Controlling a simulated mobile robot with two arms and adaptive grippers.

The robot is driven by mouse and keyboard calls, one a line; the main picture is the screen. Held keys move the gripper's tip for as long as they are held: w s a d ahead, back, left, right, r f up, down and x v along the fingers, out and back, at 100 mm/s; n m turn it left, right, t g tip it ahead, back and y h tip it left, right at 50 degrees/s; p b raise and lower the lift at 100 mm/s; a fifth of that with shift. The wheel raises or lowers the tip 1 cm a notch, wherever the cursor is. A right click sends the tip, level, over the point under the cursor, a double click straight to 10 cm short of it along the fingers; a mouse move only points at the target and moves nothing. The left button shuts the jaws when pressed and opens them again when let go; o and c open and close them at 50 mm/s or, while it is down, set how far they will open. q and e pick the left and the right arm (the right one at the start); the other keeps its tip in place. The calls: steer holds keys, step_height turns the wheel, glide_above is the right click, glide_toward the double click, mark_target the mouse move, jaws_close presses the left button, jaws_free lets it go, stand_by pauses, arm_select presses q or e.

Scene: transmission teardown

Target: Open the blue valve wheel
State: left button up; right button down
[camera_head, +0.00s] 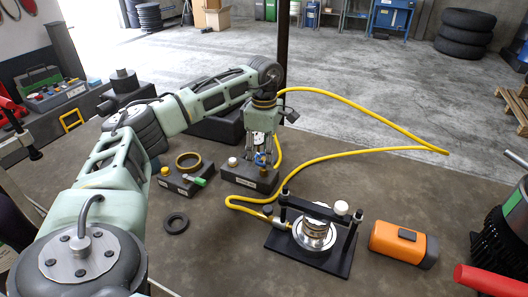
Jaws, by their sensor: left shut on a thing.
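The blue valve wheel (261,163) is small and mostly hidden by my left gripper. It sits on top of a dark grey block (243,179) with a white label, near the middle of the table. My left gripper (262,154) points straight down over the block and is shut, with its fingertips at the blue wheel. How far the fingers wrap around the wheel is too small to see. My right gripper is not in view.
A yellow hose (340,150) loops right of my gripper to a black press fixture (312,240). Left of the block stand another grey block (186,181) with a brass ring and green handle, and a black ring (176,222). An orange box (398,243) lies right.

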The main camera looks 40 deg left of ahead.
arm_select(q)
steer(key=n, duration=0.4)
steer(key=shift+w+a+r+n, duration=0.1)
steer(key=shift+r+n, duration=0.15)
steer(key=shift+n, duration=0.15)
steer(key=n, duration=0.5)
steer(key=shift+p, duration=0.4)
steer(key=n, duration=0.5)
steer(key=shift+n, duration=0.4)
steer(key=n, duration=0.5)
steer(key=shift+p, duration=0.4)
steer(key=shift+s+n, duration=0.2)
steer(key=shift+n, duration=0.1)
steer(key=o, duration=0.8)
steer(key=shift+c, duration=0.2)
steer(key=o, duration=0.3)
steer(key=shift+s+f, duration=0.1)
steer(key=shift+f, duration=0.05)
steer(key=shift+o, duration=0.2)
